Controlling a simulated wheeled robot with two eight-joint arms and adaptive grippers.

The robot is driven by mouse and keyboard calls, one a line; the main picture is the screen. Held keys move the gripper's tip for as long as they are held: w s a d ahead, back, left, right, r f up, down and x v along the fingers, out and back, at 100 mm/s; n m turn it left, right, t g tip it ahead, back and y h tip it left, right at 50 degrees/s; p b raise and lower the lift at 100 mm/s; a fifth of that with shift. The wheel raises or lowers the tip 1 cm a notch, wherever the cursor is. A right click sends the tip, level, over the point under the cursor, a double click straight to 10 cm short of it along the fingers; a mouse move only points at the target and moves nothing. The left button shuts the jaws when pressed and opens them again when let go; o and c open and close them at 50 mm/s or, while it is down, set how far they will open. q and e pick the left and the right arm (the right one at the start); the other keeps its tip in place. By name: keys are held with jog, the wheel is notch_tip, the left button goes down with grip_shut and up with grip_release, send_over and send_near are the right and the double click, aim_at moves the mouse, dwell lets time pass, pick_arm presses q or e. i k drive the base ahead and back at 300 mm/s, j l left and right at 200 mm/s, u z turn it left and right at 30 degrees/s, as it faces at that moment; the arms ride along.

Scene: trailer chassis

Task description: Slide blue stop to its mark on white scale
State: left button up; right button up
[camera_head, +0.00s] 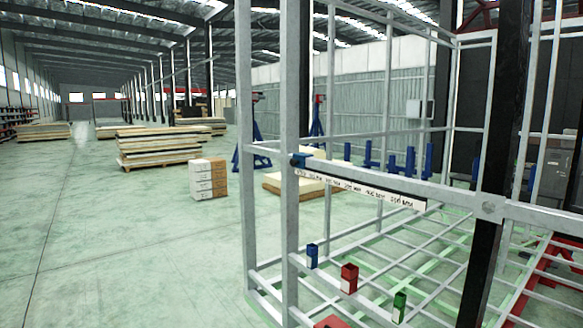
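The blue stop (298,160) sits on the grey horizontal rail at its left end, close to the upright post. The white scale (362,189) is a strip along the face of that rail, running right and slightly down from just below the stop. It carries several black millimetre markings, mostly too small to read surely. The stop is at the left end of the scale. I cannot tell which marking is the stop's mark. Neither of my grippers shows in this view.
A grey tube frame with upright posts (290,120) fills the right side. Small blue (312,255), red (349,278) and green (399,307) blocks stand on its lower rail. A cardboard-and-white box stack (208,178) stands behind left. The floor at left is clear.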

aim_at(298, 159)
jog(key=j, duration=0.45)
jog(key=k+j, duration=0.1)
jog(key=j, duration=0.35)
jog(key=k+j+z, duration=0.1)
jog(key=j, duration=0.3)
jog(key=i+j+z, duration=0.25)
jog(key=i+j, duration=0.7)
